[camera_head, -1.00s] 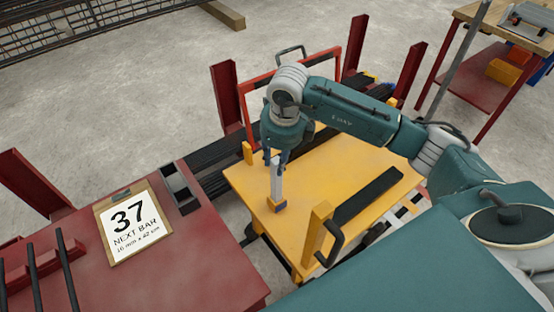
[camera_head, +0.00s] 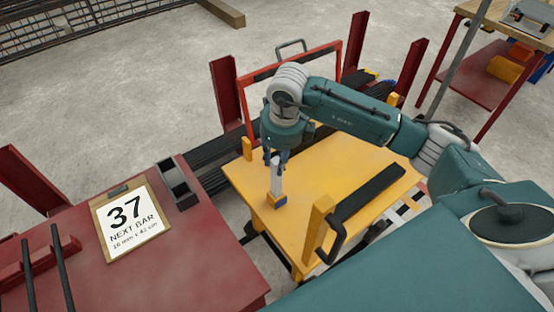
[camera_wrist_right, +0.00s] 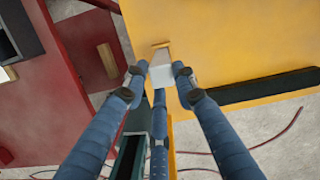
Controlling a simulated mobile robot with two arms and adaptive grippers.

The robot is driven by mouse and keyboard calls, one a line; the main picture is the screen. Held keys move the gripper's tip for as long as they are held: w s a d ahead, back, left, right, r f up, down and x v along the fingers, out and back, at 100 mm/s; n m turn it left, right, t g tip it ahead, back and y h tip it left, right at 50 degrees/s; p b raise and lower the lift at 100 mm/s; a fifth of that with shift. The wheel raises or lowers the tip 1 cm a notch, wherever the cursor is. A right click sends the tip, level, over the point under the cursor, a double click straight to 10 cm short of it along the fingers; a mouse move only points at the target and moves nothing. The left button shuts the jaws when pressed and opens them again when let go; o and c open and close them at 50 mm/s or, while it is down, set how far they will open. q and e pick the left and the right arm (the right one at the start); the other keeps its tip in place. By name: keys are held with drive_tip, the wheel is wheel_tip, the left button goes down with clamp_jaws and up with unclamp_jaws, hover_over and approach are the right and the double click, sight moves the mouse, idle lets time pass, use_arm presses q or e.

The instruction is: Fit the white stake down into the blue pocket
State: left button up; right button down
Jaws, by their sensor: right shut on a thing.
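The white stake (camera_head: 277,180) stands about upright over the yellow table, and its lower end meets the blue pocket (camera_head: 281,201) near the table's left edge. I cannot tell how far down inside the pocket the end is. My right gripper (camera_head: 276,157) points down and is shut on the stake's upper part. My left gripper is not in view.
The yellow table (camera_head: 345,160) carries a black bar (camera_head: 370,192) and a yellow upright (camera_head: 318,228) with a black handle. A red bench (camera_head: 190,265) with a "37" sign (camera_head: 130,220) stands at left. A red frame (camera_head: 300,66) rises behind my right gripper.

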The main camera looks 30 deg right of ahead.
drive_tip(key=shift+f+b, duration=0.35)
drive_tip(key=shift+f, duration=0.1)
drive_tip(key=c, duration=1.3)
unclamp_jaws()
wheel_tip(320, 180, up, 12)
drive_tip(key=s, duration=0.2)
drive_tip(key=shift+f, duration=0.1)
